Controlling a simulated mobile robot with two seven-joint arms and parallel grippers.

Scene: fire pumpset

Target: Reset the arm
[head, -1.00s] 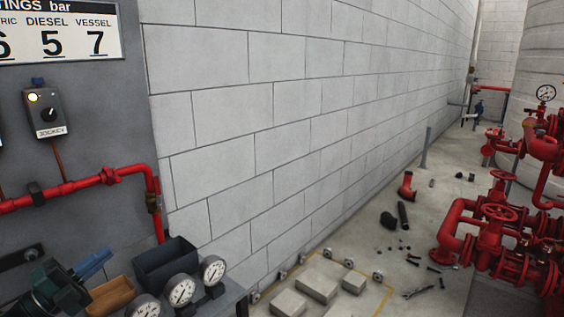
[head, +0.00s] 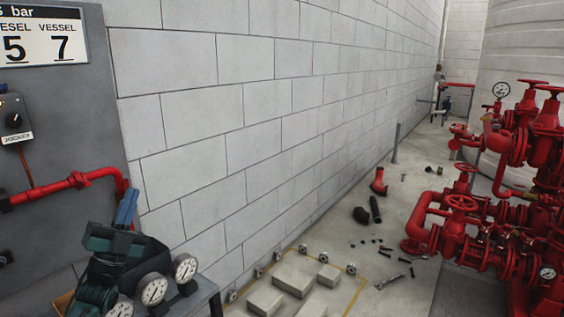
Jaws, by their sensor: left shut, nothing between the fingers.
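My left gripper (head: 128,206) is in the head view at the lower left, with blue fingers and a dark teal body. The fingers point up, are shut together and hold nothing. In the picture it overlaps the bench top and the wall behind; I cannot tell its exact height above the bench. My right gripper is out of view.
Round pressure gauges (head: 154,290) stand on the bench right of my left gripper. A red pipe (head: 75,182) runs along the grey panel behind. Pale blocks (head: 293,276) and loose parts lie on the floor. Red pipework with valves (head: 462,203) fills the right side.

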